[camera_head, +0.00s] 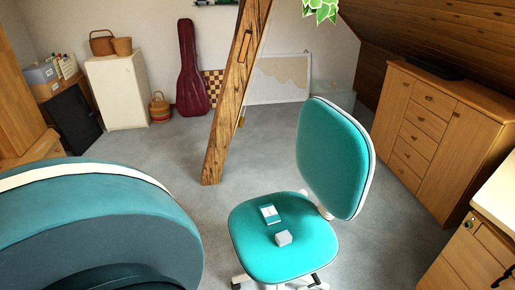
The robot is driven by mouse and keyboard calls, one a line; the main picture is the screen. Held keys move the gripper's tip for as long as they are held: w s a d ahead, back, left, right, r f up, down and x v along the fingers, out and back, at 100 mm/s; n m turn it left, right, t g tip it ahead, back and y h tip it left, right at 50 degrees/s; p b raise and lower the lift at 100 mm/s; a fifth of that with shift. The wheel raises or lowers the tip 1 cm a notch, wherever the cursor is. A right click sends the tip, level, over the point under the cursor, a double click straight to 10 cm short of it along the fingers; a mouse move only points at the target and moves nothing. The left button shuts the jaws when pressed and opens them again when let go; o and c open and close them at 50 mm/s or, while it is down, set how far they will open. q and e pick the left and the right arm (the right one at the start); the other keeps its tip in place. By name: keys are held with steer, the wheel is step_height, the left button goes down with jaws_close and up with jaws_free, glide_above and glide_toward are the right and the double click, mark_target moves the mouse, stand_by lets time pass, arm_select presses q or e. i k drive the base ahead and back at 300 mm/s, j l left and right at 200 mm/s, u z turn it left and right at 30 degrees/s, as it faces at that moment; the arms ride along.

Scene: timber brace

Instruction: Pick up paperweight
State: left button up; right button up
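A small pale grey block (283,238), which may be the paperweight, sits on the teal seat (262,262) of an office chair. Just behind it on the same seat lies a small flat teal-and-white item (270,214), like a notepad or box. The two look close together but apart. Neither of my grippers is in view.
The chair's backrest (335,160) rises behind right of the seat. A slanted timber post (228,110) stands behind the chair. A large rounded teal form (90,235) fills the lower left. Wooden drawers (425,125) stand right. Grey floor (160,150) is open at mid-left.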

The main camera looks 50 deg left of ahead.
mark_target(282, 238)
steer(key=u, duration=1.25)
